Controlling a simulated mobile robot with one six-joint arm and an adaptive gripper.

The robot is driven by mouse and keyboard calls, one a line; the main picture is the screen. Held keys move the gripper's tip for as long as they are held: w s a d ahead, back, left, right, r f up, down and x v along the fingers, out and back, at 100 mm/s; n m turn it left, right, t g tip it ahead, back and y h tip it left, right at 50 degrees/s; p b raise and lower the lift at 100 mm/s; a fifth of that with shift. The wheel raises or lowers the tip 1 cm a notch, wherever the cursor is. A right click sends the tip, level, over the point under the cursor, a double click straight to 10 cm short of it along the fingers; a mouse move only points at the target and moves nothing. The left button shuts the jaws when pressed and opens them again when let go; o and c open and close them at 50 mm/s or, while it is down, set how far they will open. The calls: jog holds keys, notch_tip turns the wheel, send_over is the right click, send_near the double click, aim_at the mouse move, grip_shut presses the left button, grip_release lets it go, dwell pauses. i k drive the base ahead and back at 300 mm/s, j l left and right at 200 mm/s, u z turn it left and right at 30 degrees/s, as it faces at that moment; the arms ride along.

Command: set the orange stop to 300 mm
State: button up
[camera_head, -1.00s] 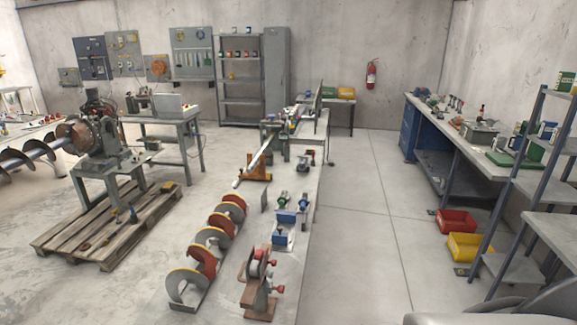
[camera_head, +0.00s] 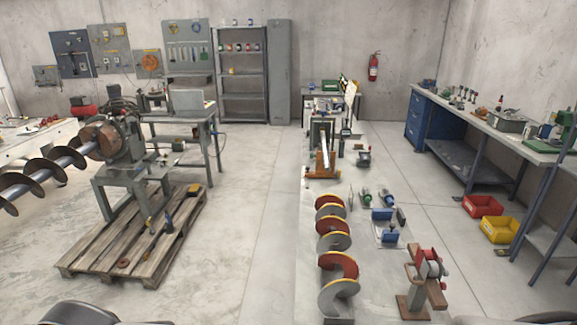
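An orange part (camera_head: 322,171) with a pale upright bar in it stands toward the far end of the long middle bench. It is small here, and I cannot tell whether it is the orange stop. No millimetre scale can be read. My gripper is not in this view.
Red and grey auger flights (camera_head: 337,262) lie along the near part of the bench (camera_head: 302,225). A reel stand (camera_head: 422,285) is at its near right. A wooden pallet (camera_head: 95,255) with a machine is at left. Red (camera_head: 483,206) and yellow (camera_head: 500,230) bins stand on the right floor.

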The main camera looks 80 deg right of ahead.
aim_at(319, 172)
jog(key=i+l+z, duration=0.15)
jog(key=z, duration=0.3)
jog(key=i+z, duration=0.7)
jog(key=z, duration=0.15)
jog(key=i+j+z, duration=0.1)
jog(key=i+z, duration=0.3)
jog(key=i+j+z, duration=0.15)
jog(key=z, duration=0.3)
jog(key=i+l+z, duration=0.3)
jog(key=i, duration=0.65)
jog(key=i+z, duration=0.3)
jog(key=i, duration=0.65)
jog(key=i+l+z, duration=0.1)
jog(key=i+l, duration=0.15)
jog(key=i, duration=0.2)
jog(key=i+l+z, duration=0.15)
jog(key=i, duration=0.3)
jog(key=l, duration=0.1)
